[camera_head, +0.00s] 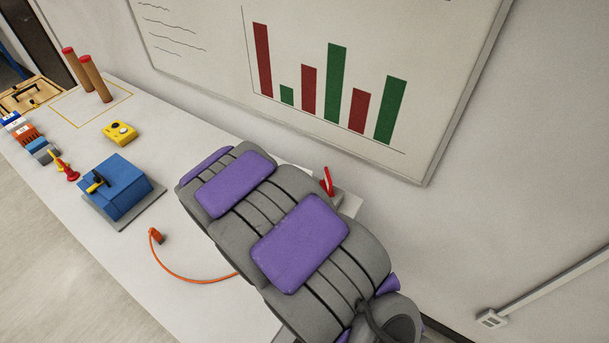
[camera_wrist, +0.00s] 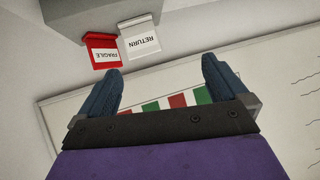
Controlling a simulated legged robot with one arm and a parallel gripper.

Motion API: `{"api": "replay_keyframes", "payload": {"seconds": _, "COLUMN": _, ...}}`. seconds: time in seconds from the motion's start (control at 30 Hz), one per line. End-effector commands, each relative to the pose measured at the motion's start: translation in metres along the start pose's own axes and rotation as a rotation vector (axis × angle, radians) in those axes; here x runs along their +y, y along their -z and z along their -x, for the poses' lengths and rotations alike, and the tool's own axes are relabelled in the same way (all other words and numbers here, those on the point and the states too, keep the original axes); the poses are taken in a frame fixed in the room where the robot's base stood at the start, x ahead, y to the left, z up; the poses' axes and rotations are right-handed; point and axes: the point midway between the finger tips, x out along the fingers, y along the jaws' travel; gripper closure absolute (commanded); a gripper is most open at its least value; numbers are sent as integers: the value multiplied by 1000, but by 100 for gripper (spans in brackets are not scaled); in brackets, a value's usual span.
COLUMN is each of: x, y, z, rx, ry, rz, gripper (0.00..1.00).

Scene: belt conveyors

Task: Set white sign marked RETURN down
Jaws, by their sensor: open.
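The white sign marked RETURN (camera_wrist: 140,38) shows in the wrist view, beside a red sign marked FRAGILE (camera_wrist: 103,52). Both are at the edge of a grey block (camera_wrist: 90,12). My gripper (camera_wrist: 162,85) is open, with its two blue fingers spread apart and nothing between them. The RETURN sign lies beyond the fingertips, apart from them. In the head view my purple and grey arm hides the gripper and the white sign. A red piece (camera_head: 327,181) shows just past the arm on a small grey block.
The white table (camera_head: 120,235) holds a blue box (camera_head: 120,185), a yellow device (camera_head: 120,132), two brown cylinders (camera_head: 95,78) and an orange cable (camera_head: 185,278). A whiteboard with a bar chart (camera_head: 330,60) hangs on the wall behind. Bare tabletop lies around the cable.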

Motion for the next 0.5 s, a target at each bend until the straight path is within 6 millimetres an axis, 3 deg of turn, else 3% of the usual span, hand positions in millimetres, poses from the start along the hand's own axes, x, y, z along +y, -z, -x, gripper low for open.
{"api": "replay_keyframes", "payload": {"seconds": 0.1, "x": 5, "y": -16, "z": -2, "rx": 110, "ry": -82, "rz": 43, "gripper": 0}}
{"api": "replay_keyframes", "payload": {"seconds": 0.23, "x": 13, "y": -21, "z": 1, "rx": 190, "ry": -140, "rz": 66, "gripper": 0}}
{"api": "replay_keyframes", "payload": {"seconds": 0.37, "x": 19, "y": -20, "z": -1, "rx": 228, "ry": -165, "rz": 75, "gripper": 0}}
{"api": "replay_keyframes", "payload": {"seconds": 0.5, "x": 27, "y": -14, "z": -18, "rx": 230, "ry": -170, "rz": 69, "gripper": 0}}
